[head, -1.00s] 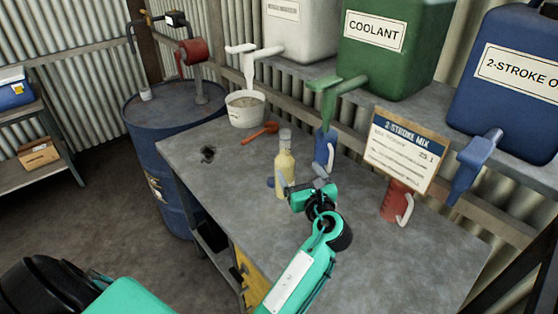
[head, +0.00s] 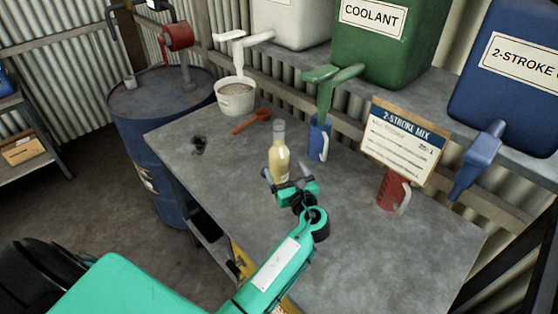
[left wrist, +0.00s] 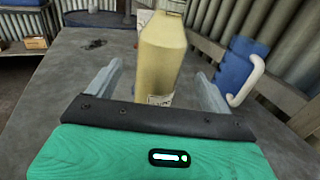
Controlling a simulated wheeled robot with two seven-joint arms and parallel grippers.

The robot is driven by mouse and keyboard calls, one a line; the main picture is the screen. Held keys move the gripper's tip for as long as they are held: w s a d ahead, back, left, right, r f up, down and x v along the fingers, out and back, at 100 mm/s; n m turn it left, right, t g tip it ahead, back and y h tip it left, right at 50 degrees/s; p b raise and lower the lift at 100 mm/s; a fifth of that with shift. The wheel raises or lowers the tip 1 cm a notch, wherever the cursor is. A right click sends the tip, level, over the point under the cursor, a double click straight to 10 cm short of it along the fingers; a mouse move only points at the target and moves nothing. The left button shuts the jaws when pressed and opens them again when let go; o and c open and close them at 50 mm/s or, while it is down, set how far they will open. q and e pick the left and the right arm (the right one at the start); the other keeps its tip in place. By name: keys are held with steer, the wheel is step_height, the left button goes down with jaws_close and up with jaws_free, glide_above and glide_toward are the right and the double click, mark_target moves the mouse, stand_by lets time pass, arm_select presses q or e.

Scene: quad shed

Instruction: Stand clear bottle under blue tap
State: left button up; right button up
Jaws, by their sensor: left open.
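The clear bottle (head: 279,160) stands upright on the grey bench, with pale yellow contents. My left gripper (head: 289,181) is open, low at the near side of the bottle. In the left wrist view the bottle (left wrist: 163,58) stands between the two spread fingers of the gripper (left wrist: 158,85), with a gap visible on both sides. The blue tap (head: 477,162) hangs from the blue 2-stroke oil tank (head: 512,110) at the right, apart from the bottle. My right gripper is not in view.
A blue mug (head: 319,138) stands under the green tap (head: 325,90). A red mug (head: 391,190) stands by the 2-stroke mix sign (head: 404,142). A white tub (head: 235,98) and orange spoon (head: 252,121) lie left of the bottle. The bench's front right (head: 400,255) is clear.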

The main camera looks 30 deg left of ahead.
mark_target(282, 165)
arm_select(q)
steer(key=p+x, duration=0.1)
steer(key=x, duration=0.4)
steer(key=shift+w+a, duration=0.2)
steer(key=shift+a, duration=0.1)
steer(key=shift+r, duration=0.1)
steer(key=c, duration=1.5)
